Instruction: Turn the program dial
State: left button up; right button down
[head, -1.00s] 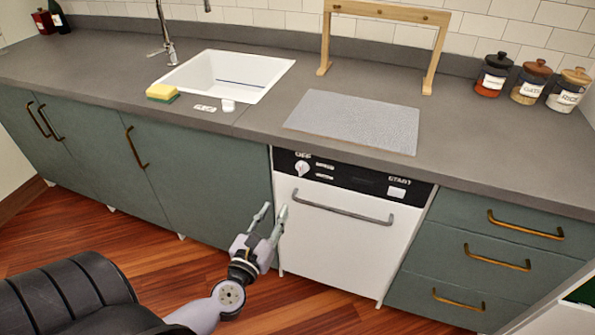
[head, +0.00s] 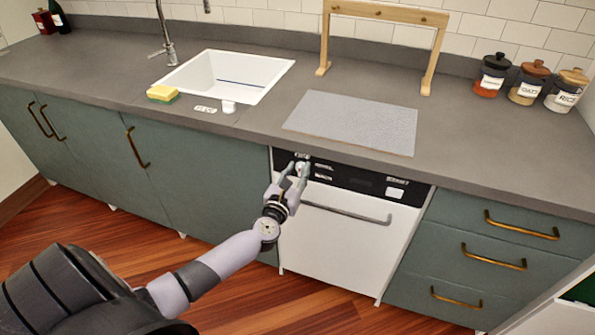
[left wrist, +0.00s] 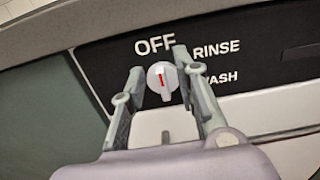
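The program dial (left wrist: 162,80) is a round white knob with a red pointer line, on the black panel of the white dishwasher (head: 345,229). In the left wrist view the red line points up, toward the word OFF; RINSE and WASH are printed to its right. In the head view the dial (head: 301,166) is at the panel's left end, partly hidden by the gripper. My left gripper (head: 295,170) is open at the dial. In the left wrist view its fingers (left wrist: 158,82) stand on either side of the dial, with gaps showing. My right gripper is not in view.
The dishwasher's bar handle (head: 347,213) runs just below the panel. The counter edge overhangs above the panel. A START button (head: 394,192) sits at the panel's right end. Green cabinets (head: 205,190) stand left, drawers (head: 470,262) right.

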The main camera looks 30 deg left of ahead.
pick_arm(q)
jog(key=shift+w, duration=0.1)
jog(key=shift+c, duration=0.2)
grip_shut()
dwell(0.4)
